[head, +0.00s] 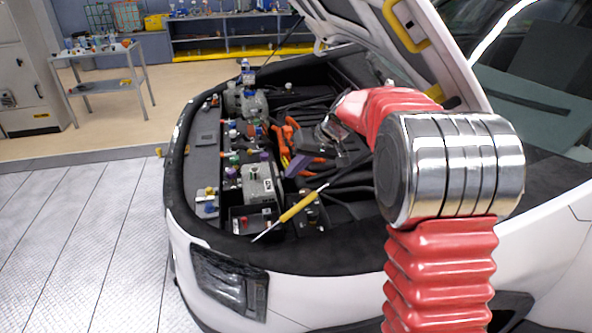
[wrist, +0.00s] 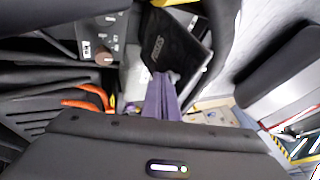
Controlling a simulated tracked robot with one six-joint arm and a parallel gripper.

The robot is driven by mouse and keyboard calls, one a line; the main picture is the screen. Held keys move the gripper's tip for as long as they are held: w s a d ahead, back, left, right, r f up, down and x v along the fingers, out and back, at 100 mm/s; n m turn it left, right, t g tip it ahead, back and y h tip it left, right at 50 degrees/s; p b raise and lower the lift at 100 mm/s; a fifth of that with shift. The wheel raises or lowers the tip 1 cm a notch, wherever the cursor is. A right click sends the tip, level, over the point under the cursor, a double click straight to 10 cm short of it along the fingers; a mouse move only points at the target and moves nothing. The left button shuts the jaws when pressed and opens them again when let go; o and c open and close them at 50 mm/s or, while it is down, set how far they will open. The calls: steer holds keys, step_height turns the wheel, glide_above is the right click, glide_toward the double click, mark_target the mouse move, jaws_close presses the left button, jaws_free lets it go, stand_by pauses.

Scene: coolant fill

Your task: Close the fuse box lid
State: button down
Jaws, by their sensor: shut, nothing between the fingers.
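The fuse box lid (wrist: 182,45) is a black panel with "FUSES" lettering in the wrist view, just beyond my fingertips. Its exact angle is hard to tell. My gripper (wrist: 160,76) has purple fingers, which are together with nothing between them. The tips overlap the lid's near edge in the picture; I cannot tell if they touch it. In the head view my gripper (head: 289,175) points down over the engine bay, beside the grey component. The dark box (head: 238,228) near the bay's front edge appears to be the fuse box; its details are small.
A yellow-handled tool (head: 301,208) lies across the bay beside the box. Orange cables (wrist: 86,98) run near my fingers. A grey component (head: 258,184) stands close by. The raised hood (head: 345,22) is overhead. The floor at the left is clear.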

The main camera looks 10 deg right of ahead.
steer(key=shift+a+r+h, duration=0.2)
steer(key=shift+a+h, duration=0.6)
steer(key=shift+a, duration=0.65)
steer(key=shift+a+f+n+h, duration=0.45)
steer(key=shift+a+f+h, duration=1.55)
steer(key=shift+a, duration=0.85)
steer(key=shift+a+f+n+h, duration=0.5)
steer(key=shift+a+f+h, duration=1.55)
steer(key=shift+a, duration=0.85)
steer(key=shift+a+f+n+h, duration=0.45)
steer(key=shift+a+f+h, duration=1.25)
steer(key=shift+a+h, duration=0.85)
steer(key=shift+s+a+f+y, duration=0.1)
steer(key=shift+a+f+y, duration=0.1)
steer(key=shift+a+y, duration=0.15)
